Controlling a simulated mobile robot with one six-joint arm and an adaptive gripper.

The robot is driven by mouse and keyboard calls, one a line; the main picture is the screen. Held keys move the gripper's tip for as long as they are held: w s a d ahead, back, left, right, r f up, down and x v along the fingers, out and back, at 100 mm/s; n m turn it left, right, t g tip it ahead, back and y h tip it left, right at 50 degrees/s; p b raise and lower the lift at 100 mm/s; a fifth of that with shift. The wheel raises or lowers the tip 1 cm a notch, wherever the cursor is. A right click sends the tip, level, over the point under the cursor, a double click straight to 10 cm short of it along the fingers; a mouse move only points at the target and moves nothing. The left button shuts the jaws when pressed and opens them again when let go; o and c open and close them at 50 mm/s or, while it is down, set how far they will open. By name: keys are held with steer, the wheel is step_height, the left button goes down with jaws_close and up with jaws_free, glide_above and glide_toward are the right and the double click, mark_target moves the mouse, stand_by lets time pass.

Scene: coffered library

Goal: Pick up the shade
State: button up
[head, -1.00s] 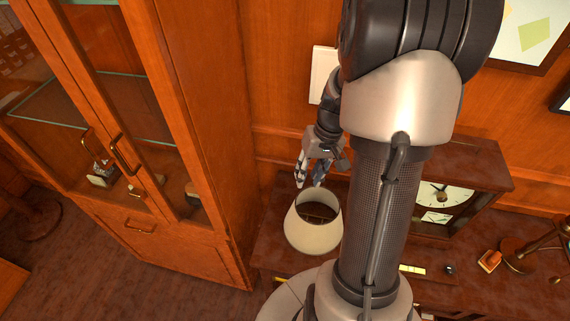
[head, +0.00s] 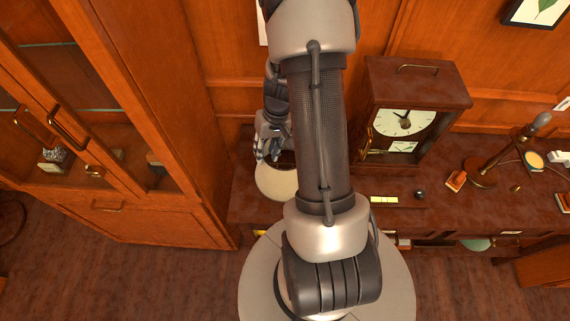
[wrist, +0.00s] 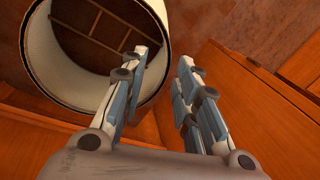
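The cream shade (head: 276,184) stands open end up on the dark wooden desk (head: 240,207), partly hidden behind my arm in the head view. In the wrist view the shade (wrist: 36,62) fills the upper left, and thin crossing bars show inside its round opening. My gripper (head: 266,154) is over the far side of the shade's rim. In the wrist view my gripper (wrist: 164,62) is open and empty. Its left finger overlaps the shade's opening and its right finger is outside, with the near rim showing between them. I cannot tell whether either finger touches the shade.
A wooden clock (head: 418,108) stands on the desk right of my arm. A desk lamp (head: 487,172) and small items are farther right. A tall glass-doored cabinet (head: 150,205) rises close on the left. The panelled wall is just behind.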

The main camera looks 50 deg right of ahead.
mark_target(264, 160)
steer(key=b+x, duration=0.1)
steer(key=x, duration=0.3)
steer(key=shift+w+f, duration=0.2)
steer(key=shift+f, duration=0.1)
steer(key=shift+r, duration=0.1)
steer(key=shift+c, duration=0.6)
jaws_close()
